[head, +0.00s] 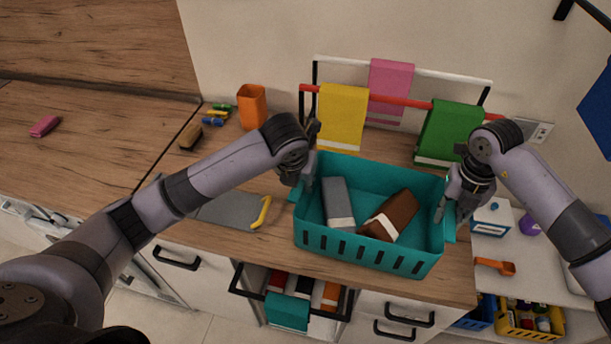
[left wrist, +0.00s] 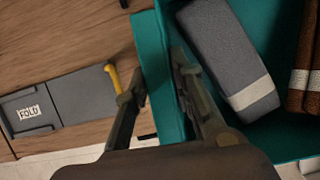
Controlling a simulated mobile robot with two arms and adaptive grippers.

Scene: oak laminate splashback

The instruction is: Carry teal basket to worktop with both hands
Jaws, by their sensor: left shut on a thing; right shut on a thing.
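The teal basket (head: 368,249) is over the wooden worktop (head: 250,241) in the head view, roughly level; I cannot tell whether its base touches the top. My left gripper (head: 303,186) is shut on the basket's left rim. In the left wrist view its fingers (left wrist: 160,95) straddle the teal wall (left wrist: 152,60). My right gripper (head: 447,211) is shut on the basket's right side; its fingertips are partly hard to make out.
A grey folding board (head: 232,211) with a yellow edge lies left of the basket. A rack with yellow (head: 343,115), pink and green (head: 450,133) towels stands behind. An orange cup (head: 252,106) stands at the back left. An open drawer (head: 290,306) juts out below.

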